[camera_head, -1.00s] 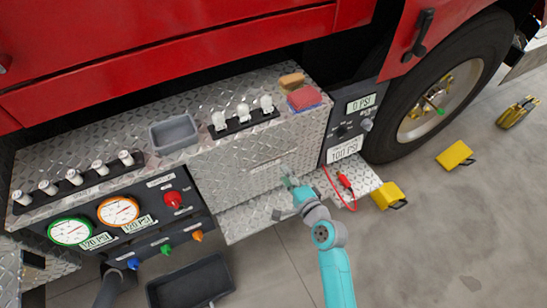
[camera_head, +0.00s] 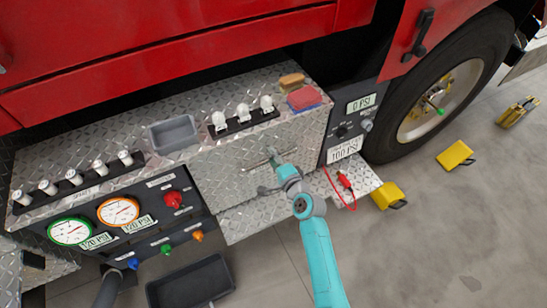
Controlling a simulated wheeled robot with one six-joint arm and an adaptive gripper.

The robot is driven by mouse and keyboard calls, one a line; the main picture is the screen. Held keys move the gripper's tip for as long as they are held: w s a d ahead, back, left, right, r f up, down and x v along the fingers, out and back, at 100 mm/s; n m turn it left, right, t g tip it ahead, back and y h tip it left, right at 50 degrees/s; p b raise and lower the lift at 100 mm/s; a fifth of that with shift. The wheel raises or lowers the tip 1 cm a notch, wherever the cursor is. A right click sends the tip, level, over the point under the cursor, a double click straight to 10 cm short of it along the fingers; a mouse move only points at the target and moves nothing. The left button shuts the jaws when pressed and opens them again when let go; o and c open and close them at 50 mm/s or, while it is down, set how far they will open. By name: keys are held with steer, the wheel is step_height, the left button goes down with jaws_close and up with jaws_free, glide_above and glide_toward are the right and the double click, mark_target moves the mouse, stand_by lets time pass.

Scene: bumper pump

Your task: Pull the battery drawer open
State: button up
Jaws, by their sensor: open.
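The battery drawer (camera_head: 220,178) is a silver diamond-plate front in the bumper, below the bumper top. It looks shut, flush with the bumper face. A thin handle bar (camera_head: 256,163) runs across its upper middle, partly hidden by my gripper. My gripper (camera_head: 268,171) is open in front of the drawer, its fingers close to the right part of the handle. I cannot tell whether the fingers touch the bar or have it between them.
A gauge panel (camera_head: 150,228) with knobs is at left, a PSI panel (camera_head: 350,125) at right. A plate step (camera_head: 240,222) juts out below the drawer. A red cable (camera_head: 345,181) hangs at right. A dark bin (camera_head: 190,283) and yellow chocks (camera_head: 388,195) are on the floor.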

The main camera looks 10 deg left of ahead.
jaws_close()
steer(key=f+v, duration=0.2)
steer(key=v, duration=1)
steer(key=s+f+v, duration=0.1)
steer(key=f+v, duration=0.2)
steer(key=v, duration=1)
steer(key=f+v, duration=0.2)
steer(key=v, duration=1.1)
steer(key=shift+s+d+f, duration=0.25)
steer(key=shift+d+f, duration=0.15)
steer(key=shift+f, duration=0.15)
jaws_free()
steer(key=shift+r, duration=0.15)
